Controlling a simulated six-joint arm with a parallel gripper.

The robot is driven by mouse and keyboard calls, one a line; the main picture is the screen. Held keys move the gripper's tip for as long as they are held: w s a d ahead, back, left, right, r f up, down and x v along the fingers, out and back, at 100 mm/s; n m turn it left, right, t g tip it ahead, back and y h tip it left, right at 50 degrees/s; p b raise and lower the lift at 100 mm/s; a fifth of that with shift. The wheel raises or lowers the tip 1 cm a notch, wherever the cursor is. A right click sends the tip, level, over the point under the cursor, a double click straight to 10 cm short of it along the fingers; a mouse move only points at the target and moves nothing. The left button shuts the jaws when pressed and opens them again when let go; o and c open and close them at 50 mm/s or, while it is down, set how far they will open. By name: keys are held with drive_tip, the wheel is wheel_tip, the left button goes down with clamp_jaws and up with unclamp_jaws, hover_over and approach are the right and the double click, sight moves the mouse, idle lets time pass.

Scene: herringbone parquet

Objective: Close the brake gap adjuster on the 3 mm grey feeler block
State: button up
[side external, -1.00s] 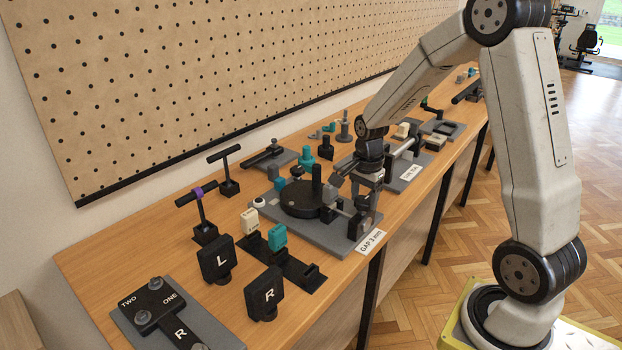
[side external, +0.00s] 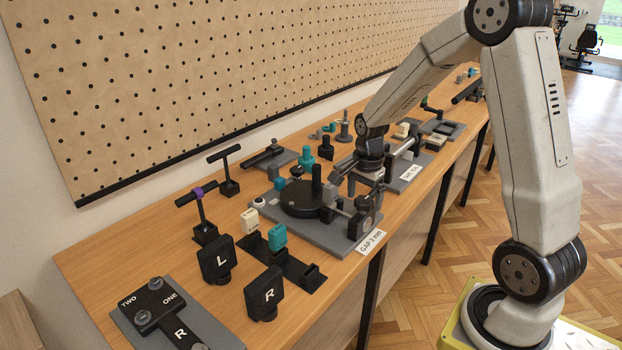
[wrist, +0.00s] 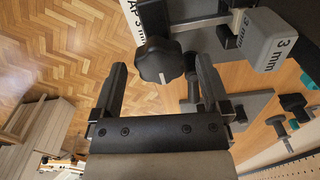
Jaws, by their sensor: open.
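The brake gap adjuster stands on a grey base plate (side external: 318,236) with a black disc (side external: 300,200), behind a "GAP 3 mm" label (side external: 371,241). Its dark lobed knob (wrist: 158,60) shows in the wrist view with a pale line on its face. The grey feeler block (wrist: 265,42), marked "3 mm", sits by the mechanism at upper right in the wrist view; I cannot tell whether the jaws touch it. My gripper (wrist: 160,68) is open, its fingers on either side of the knob with gaps visible. In the side view my gripper (side external: 370,182) is over the plate's right end.
Black L (side external: 217,262) and R (side external: 264,294) pieces stand nearer the camera. Another labelled fixture (side external: 408,172) is close behind my gripper. The pegboard backs the bench.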

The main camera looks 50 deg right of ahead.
sight(362, 202)
drive_tip(key=shift+r, duration=3.75)
drive_tip(key=shift+a+f+n, duration=0.25)
drive_tip(key=shift+a+n, duration=0.25)
drive_tip(key=shift+a, duration=0.1)
drive_tip(key=s+a+f+n+t, duration=0.1)
drive_tip(key=s+a+f+n, duration=0.2)
drive_tip(key=a+n, duration=0.4)
drive_tip(key=s+a+f+n+t, duration=0.1)
drive_tip(key=s+a+f+n, duration=0.2)
drive_tip(key=a+n, duration=0.4)
drive_tip(key=s+n, duration=0.1)
drive_tip(key=n, duration=0.3)
drive_tip(key=shift+s+a+f+t, duration=0.15)
drive_tip(key=shift+a+f+t, duration=0.15)
drive_tip(key=shift+a, duration=0.1)
